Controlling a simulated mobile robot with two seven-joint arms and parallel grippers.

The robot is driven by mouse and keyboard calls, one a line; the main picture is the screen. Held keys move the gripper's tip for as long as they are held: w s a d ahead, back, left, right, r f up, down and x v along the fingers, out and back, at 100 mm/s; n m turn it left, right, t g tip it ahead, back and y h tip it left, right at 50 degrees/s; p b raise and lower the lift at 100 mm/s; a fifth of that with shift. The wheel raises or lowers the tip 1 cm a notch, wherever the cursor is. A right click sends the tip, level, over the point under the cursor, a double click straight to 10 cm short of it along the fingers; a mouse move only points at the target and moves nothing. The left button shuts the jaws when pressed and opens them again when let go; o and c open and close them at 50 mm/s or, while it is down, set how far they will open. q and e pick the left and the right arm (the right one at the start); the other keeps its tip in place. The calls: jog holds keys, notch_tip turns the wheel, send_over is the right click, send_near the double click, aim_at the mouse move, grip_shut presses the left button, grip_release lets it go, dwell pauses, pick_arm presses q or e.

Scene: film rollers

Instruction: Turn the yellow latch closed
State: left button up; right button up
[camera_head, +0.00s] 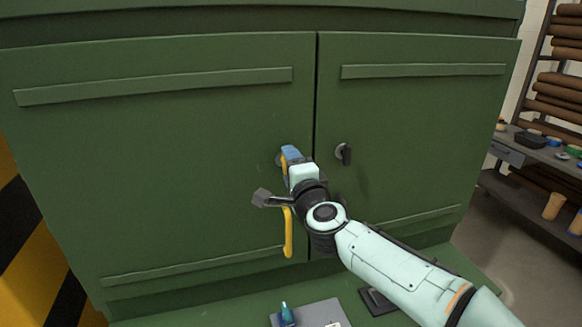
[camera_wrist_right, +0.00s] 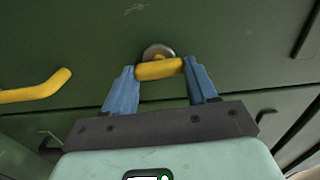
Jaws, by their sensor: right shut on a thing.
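The yellow latch (camera_wrist_right: 159,69) sits on a round metal base on the left green cabinet door, near the gap between the doors. In the right wrist view it lies crosswise between the blue fingertips of my right gripper (camera_wrist_right: 159,72), which is shut on it. In the head view my right gripper (camera_head: 290,153) is against the left door, and only part of the latch (camera_head: 283,163) shows; my fingers and wrist hide the rest. I cannot tell its exact angle there. My left gripper is not in view.
A yellow bar handle (camera_head: 288,235) is below the latch on the left door. A black latch (camera_head: 345,153) is on the right door. A grey tray (camera_head: 318,312) with a teal item (camera_head: 286,313) is below. Shelving with brown rolls (camera_head: 558,90) stands at the right.

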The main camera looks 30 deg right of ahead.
jog(key=o, duration=1.1)
jog(key=shift+c, duration=0.2)
jog(key=v, duration=1.3)
jog(key=shift+s+a, duration=0.15)
